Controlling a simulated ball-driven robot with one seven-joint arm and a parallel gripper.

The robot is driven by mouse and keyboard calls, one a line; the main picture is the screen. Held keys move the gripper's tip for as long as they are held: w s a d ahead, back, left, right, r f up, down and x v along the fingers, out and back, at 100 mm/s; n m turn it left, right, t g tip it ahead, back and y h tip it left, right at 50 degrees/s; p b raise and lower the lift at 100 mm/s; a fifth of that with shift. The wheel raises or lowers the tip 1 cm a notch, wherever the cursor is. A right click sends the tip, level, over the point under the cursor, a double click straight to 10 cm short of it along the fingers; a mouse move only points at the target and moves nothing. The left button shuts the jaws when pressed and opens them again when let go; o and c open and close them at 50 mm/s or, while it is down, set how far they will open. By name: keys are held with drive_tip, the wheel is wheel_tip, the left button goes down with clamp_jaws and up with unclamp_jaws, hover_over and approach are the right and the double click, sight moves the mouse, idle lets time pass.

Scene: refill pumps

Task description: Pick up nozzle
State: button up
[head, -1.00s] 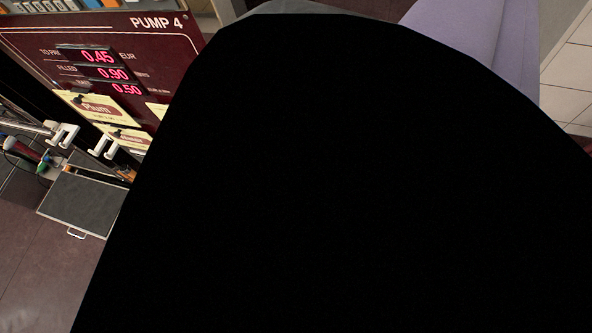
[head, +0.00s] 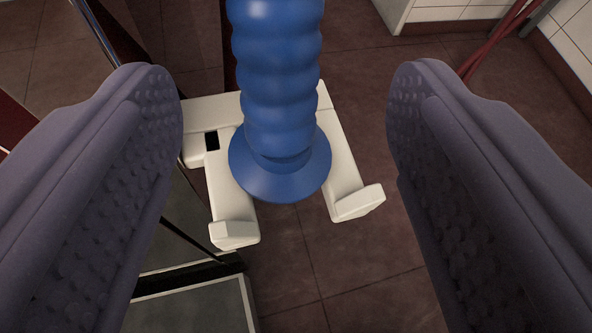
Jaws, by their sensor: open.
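A blue ribbed nozzle (head: 276,105) with a flared round collar stands in a white forked holder (head: 343,165) in the middle of the head view. Its top end is cut off by the upper edge of the picture. The collar covers part of the holder's two prongs. My gripper (head: 285,95) is open, with one grey studded finger at the left and one at the right of the nozzle. There is a clear gap between each finger and the nozzle, and neither touches it.
A grey panel with a pale edge (head: 195,305) lies below the holder at lower left. White tiled wall (head: 566,50) and red hoses or rods (head: 497,40) show at upper right. Brown tiled floor (head: 330,270) lies below.

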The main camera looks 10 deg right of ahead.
sight(277, 37)
drive_tip(key=x, duration=0.2)
drive_tip(key=b+x, duration=0.1)
drive_tip(key=x, duration=0.1)
drive_tip(key=b+x, duration=0.1)
drive_tip(key=x, duration=0.1)
drive_tip(key=shift+w+a+r, duration=0.15)
drive_tip(key=shift+w+a, duration=0.05)
drive_tip(key=shift+w, duration=0.35)
drive_tip(key=c, duration=1.2)
drive_tip(key=shift+o, duration=0.2)
drive_tip(key=shift+r, duration=0.15)
